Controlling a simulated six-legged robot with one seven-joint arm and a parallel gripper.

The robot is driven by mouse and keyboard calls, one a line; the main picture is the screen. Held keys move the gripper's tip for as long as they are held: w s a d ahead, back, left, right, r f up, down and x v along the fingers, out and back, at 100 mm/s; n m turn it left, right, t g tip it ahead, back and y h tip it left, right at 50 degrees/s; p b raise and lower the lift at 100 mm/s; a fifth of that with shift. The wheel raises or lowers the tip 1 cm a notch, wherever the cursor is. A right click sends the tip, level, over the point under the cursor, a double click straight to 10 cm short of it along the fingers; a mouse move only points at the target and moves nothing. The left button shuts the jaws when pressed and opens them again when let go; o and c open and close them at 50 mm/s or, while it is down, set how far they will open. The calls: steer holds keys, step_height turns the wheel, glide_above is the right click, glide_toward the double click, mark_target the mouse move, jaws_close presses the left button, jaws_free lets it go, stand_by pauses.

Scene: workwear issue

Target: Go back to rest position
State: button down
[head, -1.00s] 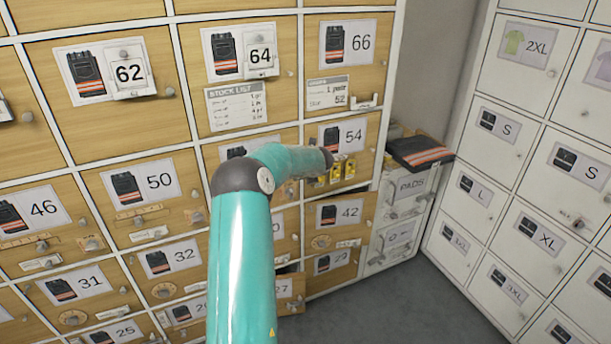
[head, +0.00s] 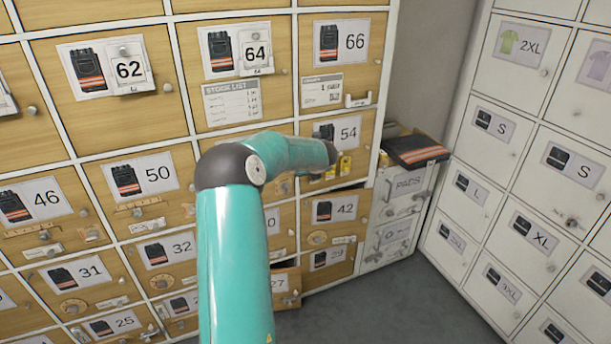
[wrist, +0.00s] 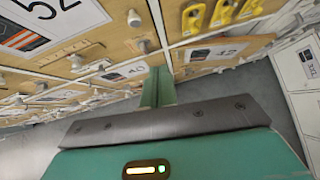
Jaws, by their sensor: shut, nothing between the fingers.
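My gripper (wrist: 157,78) shows in the wrist view as two teal fingers close together, with nothing between them. They point at the wooden locker fronts, near the seam between two columns of doors. In the head view my teal arm rises from the bottom middle, bends at a dark joint and reaches right in front of the door marked 54 (head: 349,133). My gripper itself is hidden there behind the arm's far end.
Numbered wooden lockers (head: 128,122) fill the left and middle. The drawer marked 27 (head: 284,286) stands out a little. Folded dark trousers with orange stripes (head: 415,151) lie on the PADS cabinet (head: 408,190). White lockers (head: 515,140) stand right, with bare grey floor (head: 385,310) in front.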

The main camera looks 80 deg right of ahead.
steer(key=v, duration=0.4)
steer(key=shift+s+d, duration=0.1)
steer(key=shift+s, duration=0.1)
